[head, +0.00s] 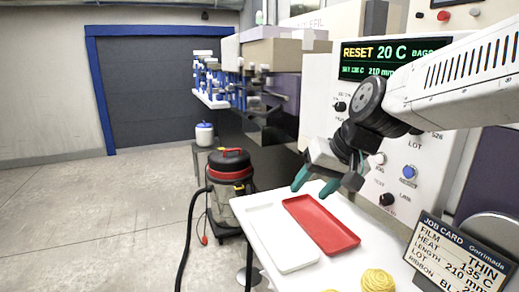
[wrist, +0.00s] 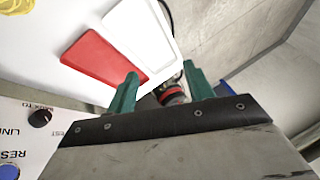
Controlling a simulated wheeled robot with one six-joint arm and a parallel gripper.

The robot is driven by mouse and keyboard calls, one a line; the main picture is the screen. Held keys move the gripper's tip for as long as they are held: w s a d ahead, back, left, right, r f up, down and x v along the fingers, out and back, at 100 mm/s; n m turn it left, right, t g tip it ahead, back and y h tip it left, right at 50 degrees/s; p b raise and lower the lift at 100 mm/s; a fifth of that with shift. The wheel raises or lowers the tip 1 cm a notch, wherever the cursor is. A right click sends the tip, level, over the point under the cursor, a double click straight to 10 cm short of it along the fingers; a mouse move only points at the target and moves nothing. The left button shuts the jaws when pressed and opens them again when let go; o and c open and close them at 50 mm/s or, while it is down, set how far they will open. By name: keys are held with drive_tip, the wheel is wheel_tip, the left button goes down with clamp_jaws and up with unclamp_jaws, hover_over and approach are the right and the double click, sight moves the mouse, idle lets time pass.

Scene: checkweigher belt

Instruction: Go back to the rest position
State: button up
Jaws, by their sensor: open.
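My gripper (head: 314,184) has green fingers and is open and empty. In the head view it hangs above the far end of a white table (head: 339,272), over the far edge of the red tray. In the wrist view the two fingers of my gripper (wrist: 160,88) stand well apart with nothing between them touching. My white arm reaches in from the right, in front of the machine's control panel (head: 398,150). The panel's display reads RESET 20 C, with 135 C and 210 mm below.
A red tray (head: 321,224) and a white tray (head: 281,237) lie side by side, with yellow ribbon (head: 377,280) near the front. A job card (head: 461,255) stands at right. A vacuum cleaner (head: 229,187) stands left of the table. The floor (head: 100,220) further left is clear.

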drive_tip(key=s+d+f+g+h, duration=0.1)
drive_tip(key=s+d+f+h, duration=0.1)
drive_tip(key=s+d, duration=0.5)
drive_tip(key=s+d+f+m+g+h, duration=0.1)
drive_tip(key=s+d+f+g+h, duration=0.1)
drive_tip(key=s+d, duration=0.6)
drive_tip(key=s+f, duration=0.1)
drive_tip(key=s, duration=0.6)
drive_tip(key=shift+s+d+h, duration=0.25)
drive_tip(key=shift+s+h, duration=0.05)
drive_tip(key=shift+s, duration=0.1)
drive_tip(key=shift+f, duration=0.1)
